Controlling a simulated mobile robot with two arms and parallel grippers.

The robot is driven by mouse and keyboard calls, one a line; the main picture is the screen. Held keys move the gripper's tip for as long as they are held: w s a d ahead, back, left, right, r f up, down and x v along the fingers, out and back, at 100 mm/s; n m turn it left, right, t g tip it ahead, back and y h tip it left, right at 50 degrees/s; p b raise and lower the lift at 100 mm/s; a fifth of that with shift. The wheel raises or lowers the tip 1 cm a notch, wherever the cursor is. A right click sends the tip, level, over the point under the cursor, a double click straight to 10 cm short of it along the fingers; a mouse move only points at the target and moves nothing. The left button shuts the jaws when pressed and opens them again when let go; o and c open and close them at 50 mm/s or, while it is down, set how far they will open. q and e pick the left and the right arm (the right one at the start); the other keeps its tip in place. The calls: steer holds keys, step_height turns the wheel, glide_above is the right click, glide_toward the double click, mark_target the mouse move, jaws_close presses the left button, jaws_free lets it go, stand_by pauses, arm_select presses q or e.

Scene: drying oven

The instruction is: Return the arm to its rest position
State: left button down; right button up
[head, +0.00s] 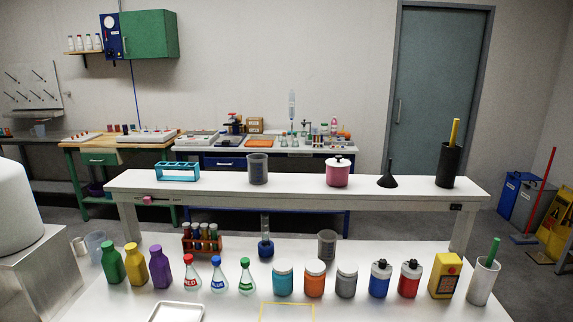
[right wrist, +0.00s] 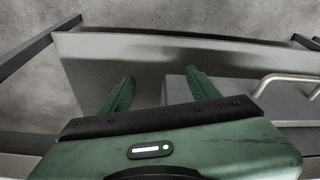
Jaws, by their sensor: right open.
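My right gripper (right wrist: 160,95) shows in the right wrist view, with its two green fingers spread apart and nothing between them. Beyond the fingers is a flat grey metal surface (right wrist: 120,60). A box-like grey part with a curved metal handle (right wrist: 285,82) is at the right, close to the right finger. How near the fingers are to these surfaces I cannot tell. Neither arm nor gripper shows in the head view, and my left gripper is not in any view.
The white table (head: 235,300) holds bottles, flasks, jars and a white tray (head: 176,311). A raised shelf (head: 300,186) behind carries a teal rack (head: 178,171) and containers. A rounded white machine (head: 18,205) stands at the left. Grey floor (right wrist: 30,75) shows beyond the metal surface.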

steer(key=s+d+f+b, duration=0.1)
steer(key=s+f+b, duration=0.1)
steer(key=s+f, duration=0.4)
steer(key=s+d+f+g+b, duration=0.1)
steer(key=s+f, duration=0.5)
steer(key=f, duration=1.1)
steer(key=s+d+f+b, duration=0.1)
steer(key=s+f+b, duration=0.2)
steer(key=s+f, duration=0.4)
step_height(320, 180, down, 5)
steer(key=shift+f+g+b, duration=0.2)
steer(key=shift+g+b, duration=0.1)
steer(key=shift+b, duration=0.05)
steer(key=shift+d, duration=0.1)
